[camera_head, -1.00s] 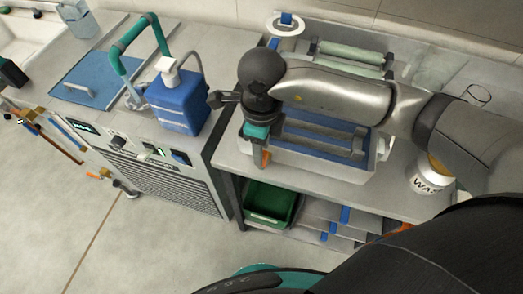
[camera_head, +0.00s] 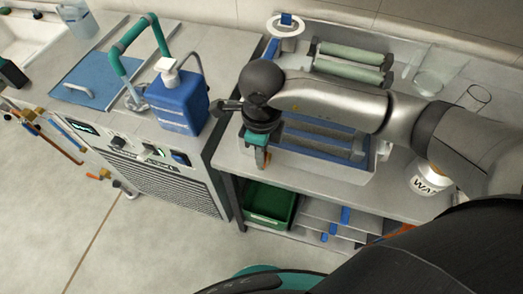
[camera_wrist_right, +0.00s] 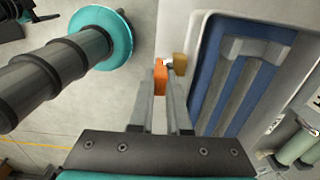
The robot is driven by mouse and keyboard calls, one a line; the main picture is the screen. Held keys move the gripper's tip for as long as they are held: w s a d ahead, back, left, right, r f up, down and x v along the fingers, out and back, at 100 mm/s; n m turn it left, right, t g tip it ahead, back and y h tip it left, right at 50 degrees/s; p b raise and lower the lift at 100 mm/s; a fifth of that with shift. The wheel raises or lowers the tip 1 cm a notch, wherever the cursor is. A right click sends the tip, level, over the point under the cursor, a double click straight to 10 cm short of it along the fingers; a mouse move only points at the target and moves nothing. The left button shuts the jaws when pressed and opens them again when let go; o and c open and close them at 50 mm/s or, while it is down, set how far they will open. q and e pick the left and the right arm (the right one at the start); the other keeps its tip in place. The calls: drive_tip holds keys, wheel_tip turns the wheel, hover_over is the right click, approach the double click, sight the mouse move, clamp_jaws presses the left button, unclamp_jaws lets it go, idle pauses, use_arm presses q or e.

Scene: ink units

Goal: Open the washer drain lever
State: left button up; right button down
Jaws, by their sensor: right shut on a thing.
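My right gripper (camera_head: 261,158) is at the left front corner of the grey tray-like washer (camera_head: 312,168) with blue bars inside. In the right wrist view its two grey fingers (camera_wrist_right: 160,95) are shut on an orange lever handle (camera_wrist_right: 160,77). A small brass-coloured fitting (camera_wrist_right: 180,63) sits just right of the handle, by the washer's wall. The orange handle shows only as a sliver (camera_head: 257,157) between the fingers in the head view. The gripper and wrist hide the lever's mount there. My left gripper is not in view.
A blue jug (camera_head: 180,98) stands on the counter left of my wrist. Green rollers (camera_head: 350,65) lie behind the washer, with clear glass vessels (camera_head: 428,82) at right. A white labelled can (camera_head: 428,178) stands near my forearm. A green bin (camera_head: 268,204) is below.

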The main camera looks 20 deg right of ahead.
idle(0.5)
drive_tip(key=shift+w+a+g+h, duration=0.3)
drive_tip(key=shift+a+g+h, duration=0.1)
drive_tip(key=shift+h, duration=0.3)
drive_tip(key=shift+w+a+f+g+h+b, duration=0.2)
drive_tip(key=shift+a+g+h+b, duration=0.15)
drive_tip(key=shift+h+b, duration=0.2)
drive_tip(key=shift+w+a+f+g+h+b, duration=0.1)
drive_tip(key=shift+w+a+g+h+b, duration=0.15)
drive_tip(key=shift+g+h+b, duration=0.25)
drive_tip(key=shift+w+a+f+g+h+b, duration=0.15)
drive_tip(key=shift+a+g+h+b, duration=0.2)
drive_tip(key=shift+h, duration=0.3)
drive_tip(key=shift+w+a+f+g+h+b, duration=0.15)
drive_tip(key=shift+g+h+b, duration=0.1)
drive_tip(key=shift+g+h, duration=0.25)
drive_tip(key=shift+w+a+f+g+h+b, duration=0.25)
drive_tip(key=shift+g+h+b, duration=0.2)
drive_tip(key=shift+h, duration=0.35)
drive_tip(key=shift+f+h, duration=0.1)
drive_tip(key=shift+h, duration=0.2)
drive_tip(key=c, duration=0.9)
unclamp_jaws()
